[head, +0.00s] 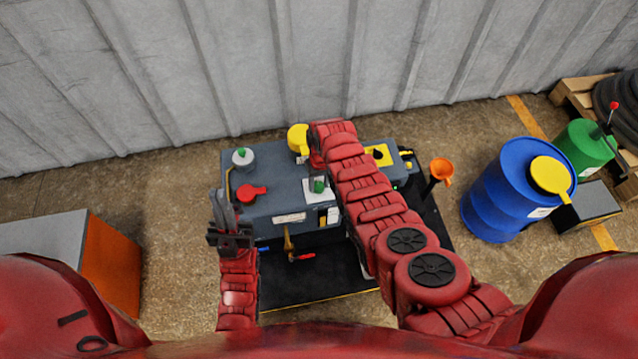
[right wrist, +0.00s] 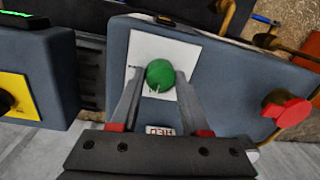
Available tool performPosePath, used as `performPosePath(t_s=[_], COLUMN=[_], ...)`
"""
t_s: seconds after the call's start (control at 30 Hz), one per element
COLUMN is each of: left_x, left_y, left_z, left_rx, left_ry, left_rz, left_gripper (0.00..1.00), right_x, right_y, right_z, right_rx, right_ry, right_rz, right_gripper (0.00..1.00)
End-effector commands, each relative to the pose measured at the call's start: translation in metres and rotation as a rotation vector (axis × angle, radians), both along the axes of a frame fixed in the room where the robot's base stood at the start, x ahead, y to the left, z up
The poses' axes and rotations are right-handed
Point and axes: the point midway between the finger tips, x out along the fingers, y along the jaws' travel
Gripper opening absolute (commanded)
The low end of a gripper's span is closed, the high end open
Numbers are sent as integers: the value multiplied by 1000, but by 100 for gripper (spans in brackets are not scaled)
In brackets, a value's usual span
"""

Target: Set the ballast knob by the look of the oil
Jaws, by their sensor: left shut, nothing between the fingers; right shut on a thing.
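The green ballast knob (right wrist: 160,76) sits on a white plate (right wrist: 142,51) on top of the grey-blue pump (right wrist: 232,68). In the right wrist view my right gripper (right wrist: 162,88) has its fingers on both sides of the knob and is shut on it. In the head view the knob (head: 318,186) shows just under my right gripper (head: 317,174), with its plate partly covered by it. My left gripper (head: 224,198) is shut and empty, upright at the pump's left front corner. I cannot make out the oil or its sight glass in either view.
A red knob (head: 251,192) and a grey cap with a green top (head: 242,157) stand on the pump's left part. A yellow cap (head: 298,138) is behind. A blue drum (head: 505,195) and orange funnel (head: 441,170) stand right.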

Motion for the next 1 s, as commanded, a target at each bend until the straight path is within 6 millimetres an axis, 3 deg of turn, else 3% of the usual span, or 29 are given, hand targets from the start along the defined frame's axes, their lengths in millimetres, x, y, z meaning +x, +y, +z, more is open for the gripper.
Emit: performPosePath(t_s=[0.67, 0.7, 0.87, 1.0], left_x=[0, 0, 0, 0], left_y=[0, 0, 0, 0], left_z=[-3, -3, -3, -3], left_rx=[0, 0, 0, 0], left_ry=[0, 0, 0, 0], left_rz=[0, 0, 0, 0], left_gripper=[0, 0, 0, 0], right_x=[1, 1, 1, 0], right_y=[0, 0, 0, 0], right_z=[0, 0, 0, 0], right_rx=[1, 1, 0, 0], right_ry=[-2, -2, -1, -1], right_rz=[69, 69, 69, 68], right_gripper=[0, 49, 76, 76])
